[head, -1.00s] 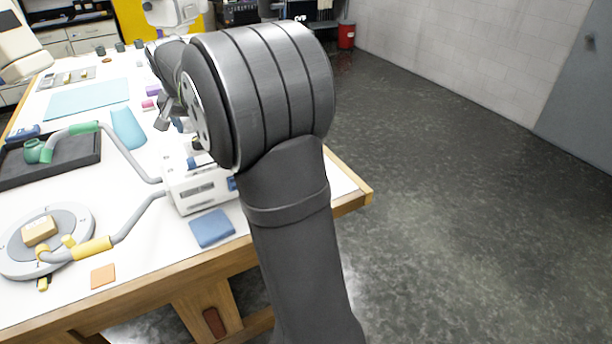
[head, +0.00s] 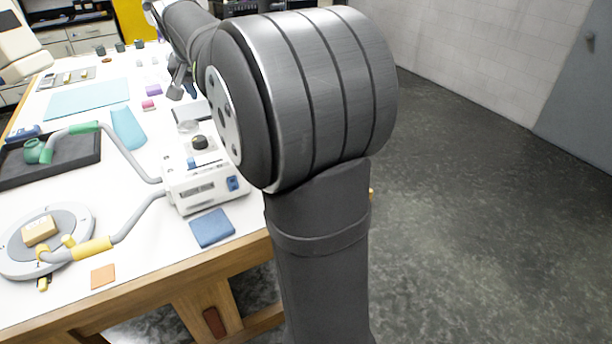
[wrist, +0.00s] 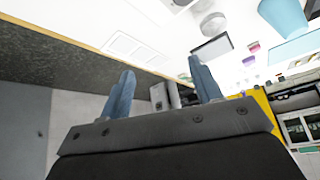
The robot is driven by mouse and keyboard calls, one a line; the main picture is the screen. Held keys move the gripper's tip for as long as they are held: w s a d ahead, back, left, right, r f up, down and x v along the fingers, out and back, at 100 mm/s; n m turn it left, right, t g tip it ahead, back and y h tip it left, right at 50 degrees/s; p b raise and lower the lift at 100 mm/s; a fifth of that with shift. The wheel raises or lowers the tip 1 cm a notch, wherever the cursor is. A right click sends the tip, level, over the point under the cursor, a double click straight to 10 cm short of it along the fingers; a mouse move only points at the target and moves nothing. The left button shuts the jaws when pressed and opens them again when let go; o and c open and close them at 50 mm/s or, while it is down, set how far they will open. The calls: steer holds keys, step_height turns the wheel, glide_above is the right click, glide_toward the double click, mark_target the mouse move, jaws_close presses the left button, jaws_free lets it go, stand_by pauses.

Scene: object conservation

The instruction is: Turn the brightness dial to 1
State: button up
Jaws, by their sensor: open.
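A white light-source box (head: 198,188) stands near the table's front right, with two grey gooseneck arms, one green-banded and one yellow-banded. On its top is a black round dial (head: 200,143), with a small blue part (head: 191,162) in front of it. A blue switch (head: 232,184) is on its front face. I cannot read the dial's markings or setting. My gripper (head: 178,82) is beyond the box, apart from the dial. In the wrist view my gripper (wrist: 163,85) has its two blue-grey fingers wide apart with nothing between them.
A round grey stage (head: 75,222) with a tan block (head: 39,230) is at the front left. A black tray (head: 75,158) lies behind it. A blue cloth (head: 212,228) and an orange pad (head: 103,276) lie near the front edge. My arm hides the table's right side.

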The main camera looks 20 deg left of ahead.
steer(key=w+d+f+n+t+y, duration=0.25)
steer(key=w+d+f+t, duration=0.25)
steer(key=w+d+f, duration=0.8)
steer(key=s+d+f+n+y, duration=0.1)
steer(key=s+d+f, duration=0.1)
steer(key=s+d, duration=0.1)
steer(key=s+d+f+n+y, duration=0.2)
steer(key=s+d, duration=0.1)
steer(key=s, duration=0.1)
steer(key=s+d+f+n+y, duration=0.2)
steer(key=s+d+f, duration=0.1)
steer(key=s, duration=0.1)
steer(key=shift+s+d+f+g, duration=0.1)
steer(key=shift+s+d+g, duration=0.15)
steer(key=shift+g, duration=0.15)
steer(key=shift+s+f+y, duration=0.1)
steer(key=shift+s+y, duration=0.15)
steer(key=shift+s, duration=0.25)
